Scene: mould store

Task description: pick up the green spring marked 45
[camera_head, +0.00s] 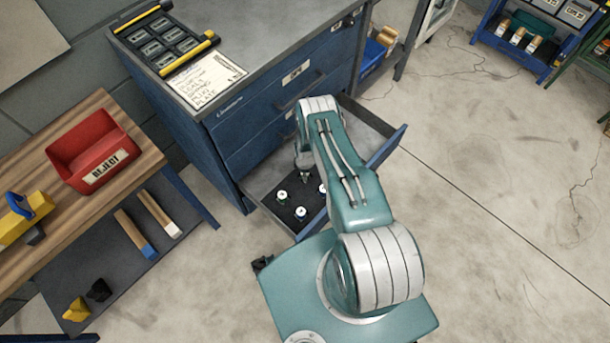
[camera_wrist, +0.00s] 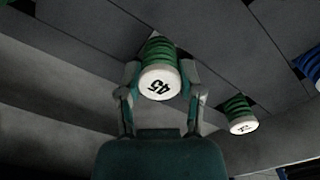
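The green spring marked 45 (camera_wrist: 160,84) has a white cap and stands out between the two fingers of my gripper (camera_wrist: 160,70) in the wrist view. The fingers lie close against both its sides and look shut on it. Its far end meets a dark opening in the grey surface; I cannot tell whether it is lifted. In the head view my gripper (camera_head: 304,177) is low over the open drawer (camera_head: 386,151), and the spring there is hidden or too small to make out.
Another green spring (camera_wrist: 238,115) stands to the right in the wrist view, its mark unclear. A blue spring (camera_wrist: 309,65) is at the right edge. The drawer walls are near my arm. A red REJECT bin (camera_head: 92,152) sits on the wooden bench (camera_head: 40,262) at left.

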